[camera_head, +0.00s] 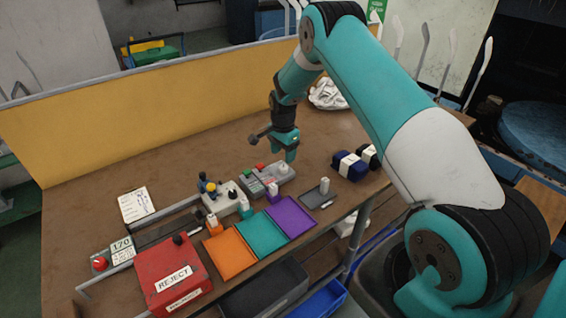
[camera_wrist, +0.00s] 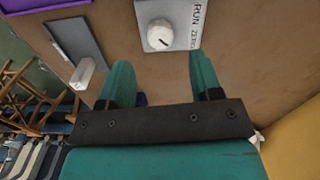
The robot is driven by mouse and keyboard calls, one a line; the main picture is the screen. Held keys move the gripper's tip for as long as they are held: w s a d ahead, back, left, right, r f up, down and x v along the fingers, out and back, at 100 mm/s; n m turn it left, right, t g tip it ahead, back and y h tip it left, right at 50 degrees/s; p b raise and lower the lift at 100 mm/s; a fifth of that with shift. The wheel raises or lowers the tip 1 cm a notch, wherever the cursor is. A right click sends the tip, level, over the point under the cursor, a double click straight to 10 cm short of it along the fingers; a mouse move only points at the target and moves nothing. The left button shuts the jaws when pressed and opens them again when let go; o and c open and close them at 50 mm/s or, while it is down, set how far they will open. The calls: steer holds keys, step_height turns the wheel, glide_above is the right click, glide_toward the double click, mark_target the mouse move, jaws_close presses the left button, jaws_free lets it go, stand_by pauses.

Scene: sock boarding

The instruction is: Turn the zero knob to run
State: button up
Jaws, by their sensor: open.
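The zero knob (camera_wrist: 159,36) is a round white dial on a light grey plate (camera_wrist: 178,12) printed RUN and ZERO at its right side in the wrist view. A short dark mark shows on the knob; which word it points to I cannot tell. In the head view the knob (camera_head: 283,169) appears small on a grey box behind the purple mat. My gripper (camera_wrist: 162,72) is open and empty, its two teal fingers on either side below the knob in the wrist view, apart from it. In the head view my gripper (camera_head: 287,152) hangs just above the box.
Orange, teal and purple (camera_head: 289,217) mats lie in front. A grey tray (camera_head: 312,203) with a white block stands to the right. A red REJECT box (camera_head: 172,277) is at front left. Red and green buttons (camera_head: 250,176) sit left of the knob.

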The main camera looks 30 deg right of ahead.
mark_target(283, 167)
step_height(283, 167, down, 6)
steer(key=shift+r+p, duration=0.1)
steer(key=shift+p, duration=0.4)
steer(key=c, duration=0.9)
steer(key=shift+c, duration=0.2)
